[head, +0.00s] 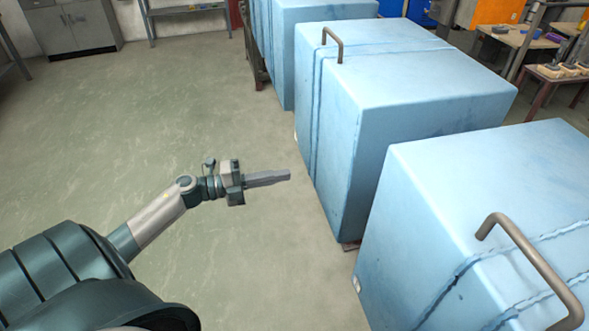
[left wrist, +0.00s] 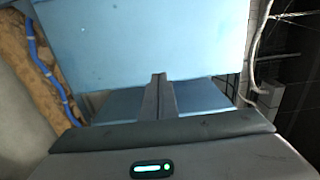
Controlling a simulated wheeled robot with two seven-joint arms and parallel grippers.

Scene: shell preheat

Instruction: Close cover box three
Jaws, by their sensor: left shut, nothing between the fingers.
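Large light-blue cover boxes stand in a row in the head view: a near one (head: 420,190), a middle one (head: 400,95) and a far one (head: 300,35) cut off by the top edge. The near and middle boxes each have a bent metal handle, the near handle (head: 530,262) and the middle handle (head: 333,42), beside seams across the top. No numbers show, so I cannot tell which is box three. My left gripper (head: 288,175) is shut and empty, left of the middle box and apart from it. In the left wrist view its fingers (left wrist: 159,80) point at blue surfaces. My right gripper is out of view.
Open grey floor (head: 200,100) lies left of the boxes. A grey cabinet (head: 70,27) stands at the back left. Tables with small items (head: 560,72) are at the right. A blue hose (left wrist: 45,70) shows in the left wrist view.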

